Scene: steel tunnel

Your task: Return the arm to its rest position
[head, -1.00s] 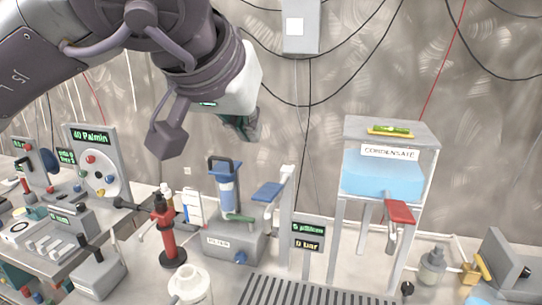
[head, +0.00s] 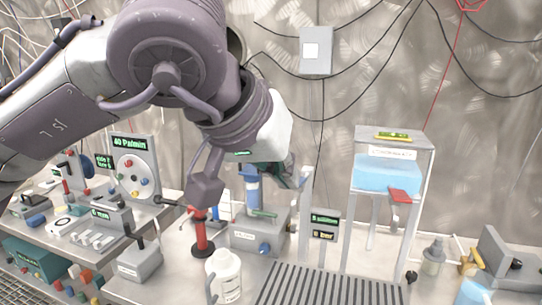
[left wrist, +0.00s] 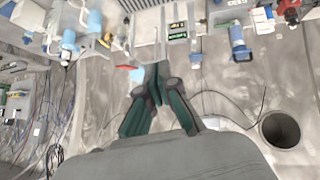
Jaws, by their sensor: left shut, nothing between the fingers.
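My left arm comes in from the left of the head view, and its wrist hangs in front of the filter station. My left gripper (head: 288,177) is partly hidden behind its white wrist housing. In the left wrist view its green fingers (left wrist: 157,85) meet at the tips, with nothing between them. The gripper is up in the air and appears apart from the bench. My right gripper shows in neither view.
The filter unit (head: 258,232) and a red hand pump (head: 201,236) stand on the bench below the arm. A condensate tank (head: 388,176) stands to the right. A white bottle (head: 224,278) and a slotted grate (head: 325,289) lie nearer. Cables hang on the wall.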

